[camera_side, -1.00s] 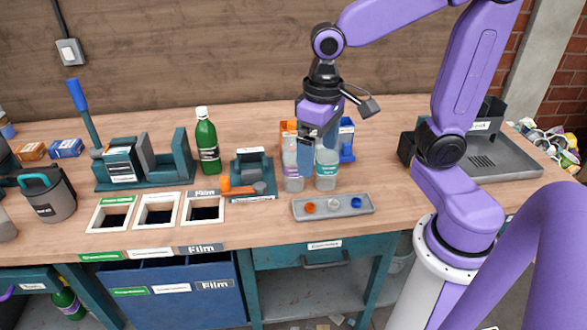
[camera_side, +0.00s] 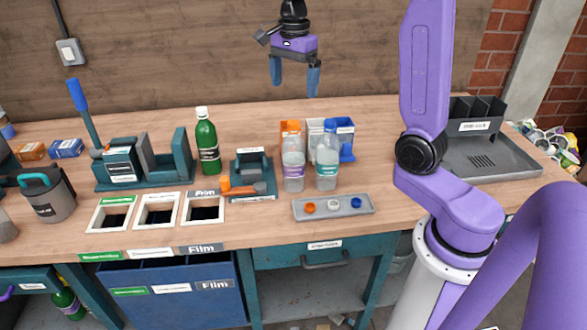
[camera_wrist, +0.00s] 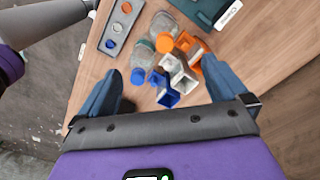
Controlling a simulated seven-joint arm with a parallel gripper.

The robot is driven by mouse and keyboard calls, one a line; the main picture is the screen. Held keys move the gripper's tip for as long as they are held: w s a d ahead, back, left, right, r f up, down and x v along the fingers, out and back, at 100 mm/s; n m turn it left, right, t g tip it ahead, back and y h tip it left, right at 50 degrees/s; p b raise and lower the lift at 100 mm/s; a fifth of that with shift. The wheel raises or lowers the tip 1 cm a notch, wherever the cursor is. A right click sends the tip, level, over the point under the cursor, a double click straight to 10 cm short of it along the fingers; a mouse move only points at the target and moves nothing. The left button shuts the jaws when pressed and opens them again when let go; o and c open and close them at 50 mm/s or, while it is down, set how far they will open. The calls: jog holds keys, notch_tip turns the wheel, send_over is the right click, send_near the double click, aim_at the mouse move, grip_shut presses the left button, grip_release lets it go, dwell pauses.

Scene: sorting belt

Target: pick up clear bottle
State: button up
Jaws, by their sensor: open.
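Two clear bottles stand upright side by side on the bench. The left one (camera_side: 293,172) has an orange cap; the right one (camera_side: 327,168) has a blue cap and a pale label. In the wrist view the orange-capped bottle (camera_wrist: 166,22) and the blue-capped bottle (camera_wrist: 144,52) show from above, beyond the gap between my fingers. My gripper (camera_side: 295,80) is open and empty, high above and behind the bottles, with its fingers pointing down. Its fingers also show in the wrist view (camera_wrist: 165,78). A green bottle (camera_side: 208,148) stands further left.
Orange, white and blue bins (camera_side: 346,140) stand right behind the bottles. A grey tray (camera_side: 365,203) with coloured discs lies in front. A teal holder (camera_side: 252,168) with an orange-handled tool is to the left.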

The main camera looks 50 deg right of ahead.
aim_at(294, 124)
notch_tip(294, 124, down, 12)
jog(key=shift+d+f, duration=0.1)
jog(key=shift+w+d+f, duration=0.15)
jog(key=shift+w+f, duration=0.05)
jog(key=shift+f, duration=1.1)
jog(key=shift+w+d+f, duration=0.1)
jog(key=shift+w+f, duration=0.05)
jog(key=shift+f, duration=1.15)
jog(key=c, duration=1.3)
